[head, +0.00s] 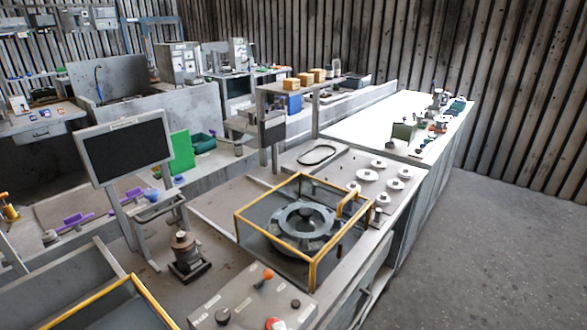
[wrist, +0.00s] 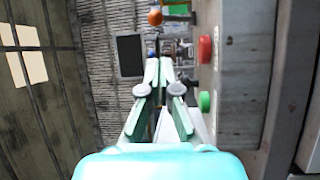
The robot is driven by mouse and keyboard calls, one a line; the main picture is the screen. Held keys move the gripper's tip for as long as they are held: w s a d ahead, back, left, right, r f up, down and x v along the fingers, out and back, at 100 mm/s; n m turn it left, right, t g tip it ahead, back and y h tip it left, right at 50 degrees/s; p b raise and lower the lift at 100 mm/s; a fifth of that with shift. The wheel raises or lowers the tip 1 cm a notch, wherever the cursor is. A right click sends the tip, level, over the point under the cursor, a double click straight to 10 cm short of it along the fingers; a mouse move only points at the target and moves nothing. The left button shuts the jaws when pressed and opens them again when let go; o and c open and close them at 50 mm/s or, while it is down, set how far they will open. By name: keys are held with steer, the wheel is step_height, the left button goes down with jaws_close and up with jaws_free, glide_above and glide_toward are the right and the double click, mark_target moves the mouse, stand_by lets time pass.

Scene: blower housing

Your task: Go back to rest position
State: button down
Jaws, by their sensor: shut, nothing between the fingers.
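My gripper (wrist: 158,68) shows in the wrist view with its two pale fingers close together and nothing held. It is not visible in the head view. A red button (wrist: 205,50) and a green button (wrist: 204,101) are on a grey panel to the right of the fingers, apart from them. An orange knob (wrist: 155,17) is beyond the fingertips. In the head view, a grey round housing (head: 303,222) sits inside a yellow-edged frame (head: 313,275) on the workbench.
A control box (head: 240,302) with an orange knob (head: 268,274) is at the front of the bench. A monitor (head: 125,148) stands at the left. Round discs (head: 367,175) lie on the bench behind the frame. Open floor (head: 480,250) is on the right.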

steer(key=s+d+f+m+h, duration=0.4)
steer(key=s+d+f+m, duration=0.6)
steer(key=s+d, duration=0.4)
steer(key=s+d+m+h, duration=0.1)
steer(key=s+d+m, duration=0.1)
steer(key=s+m, duration=0.2)
steer(key=s+d+m+g+h, duration=0.1)
steer(key=s+d+m, duration=0.2)
steer(key=s, duration=0.5)
steer(key=s+d+m+g+h, duration=0.1)
steer(key=s+d+m+h, duration=0.1)
steer(key=s+m, duration=0.3)
steer(key=shift+s+d, duration=0.25)
steer(key=shift+s, duration=0.45)
steer(key=c, duration=1.9)
jaws_free()
steer(key=shift+r, duration=0.1)
